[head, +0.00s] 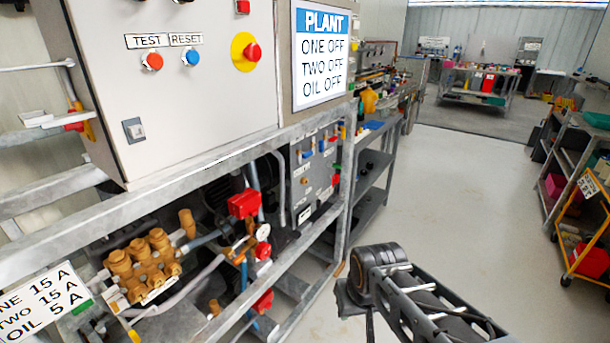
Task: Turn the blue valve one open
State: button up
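One blue part (307,155) is near the panel's upper left. They look like small handles, but I cannot tell which one is valve one or how it is turned. My arm (410,295) reaches in from the bottom right, with a black rounded joint at its upper end, in front of and to the right of the frame. My gripper's fingers do not show.
A grey cabinet (200,90) with test and reset buttons stands above the metal frame. A PLANT sign (321,57) reads one off, two off, oil off. Brass pump parts (145,262) and red boxes (243,204) sit inside the frame. The aisle floor (460,190) on the right is clear.

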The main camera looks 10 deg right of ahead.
aim_at(306, 155)
jog(key=k, duration=0.55)
jog(key=u, duration=0.55)
jog(key=i, duration=1.25)
jog(key=z, duration=0.85)
